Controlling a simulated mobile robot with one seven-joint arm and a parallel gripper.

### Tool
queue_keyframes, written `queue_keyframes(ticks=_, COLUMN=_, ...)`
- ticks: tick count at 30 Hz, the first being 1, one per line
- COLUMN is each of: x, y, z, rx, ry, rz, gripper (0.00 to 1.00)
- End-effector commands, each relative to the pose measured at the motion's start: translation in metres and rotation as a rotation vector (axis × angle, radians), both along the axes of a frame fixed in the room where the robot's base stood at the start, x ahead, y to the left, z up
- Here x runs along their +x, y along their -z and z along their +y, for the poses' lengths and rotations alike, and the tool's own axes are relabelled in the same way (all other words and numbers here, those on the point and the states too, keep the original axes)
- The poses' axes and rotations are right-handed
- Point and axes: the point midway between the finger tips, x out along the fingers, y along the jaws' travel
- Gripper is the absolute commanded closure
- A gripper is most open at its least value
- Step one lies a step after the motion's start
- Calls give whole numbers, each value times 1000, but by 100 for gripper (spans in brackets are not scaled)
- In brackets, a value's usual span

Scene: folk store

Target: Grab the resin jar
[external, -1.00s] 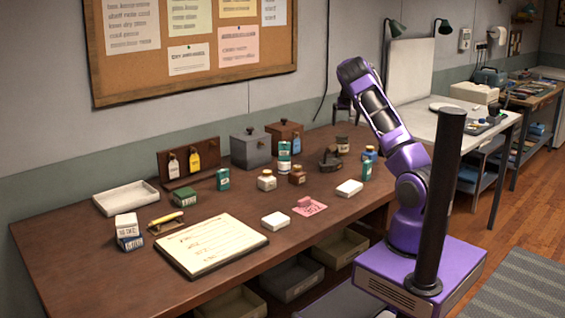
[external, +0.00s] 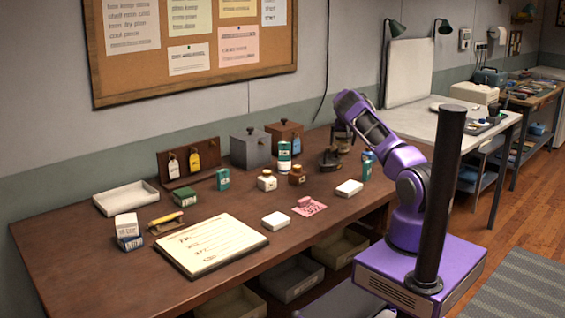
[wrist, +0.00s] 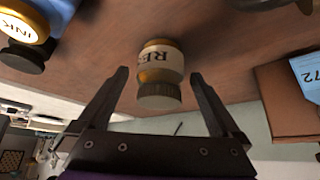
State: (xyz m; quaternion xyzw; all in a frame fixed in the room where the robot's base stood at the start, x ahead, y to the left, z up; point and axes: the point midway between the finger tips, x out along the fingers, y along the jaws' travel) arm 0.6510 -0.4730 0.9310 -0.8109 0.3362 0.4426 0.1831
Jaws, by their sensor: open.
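The resin jar (wrist: 161,62) is amber with a pale label reading "RE" and a dark ribbed lid. It appears upside down in the wrist view, standing on the brown table. My gripper (wrist: 160,74) is open, with one finger on each side of the jar in that view and a visible gap on both sides. I cannot tell how deep the jar sits between the fingers. In the external view my gripper (external: 344,138) is low at the back right of the table, over the jar, which is partly hidden there.
An ink jar (wrist: 22,25) with a dark lid stands near the resin jar. A brown wooden box (external: 285,134) with a blue tag stands at the back. A dark metal object (external: 330,160) is close to my gripper. The table (external: 120,275) is clear at front left.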

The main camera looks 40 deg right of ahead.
Motion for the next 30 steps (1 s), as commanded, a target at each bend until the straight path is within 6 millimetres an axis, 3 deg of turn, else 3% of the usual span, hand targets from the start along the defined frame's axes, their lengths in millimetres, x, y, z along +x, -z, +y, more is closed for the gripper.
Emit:
queue_keyframes(ticks=10, x=16, y=32, z=-16, rx=0, ry=-1, rz=0, gripper=0)
queue_keyframes(ticks=21, x=18, y=36, z=-17, rx=1, ry=0, rz=-1, gripper=0)
queue_keyframes(ticks=30, x=18, y=36, z=-17, rx=1, ry=0, rz=-1, gripper=54)
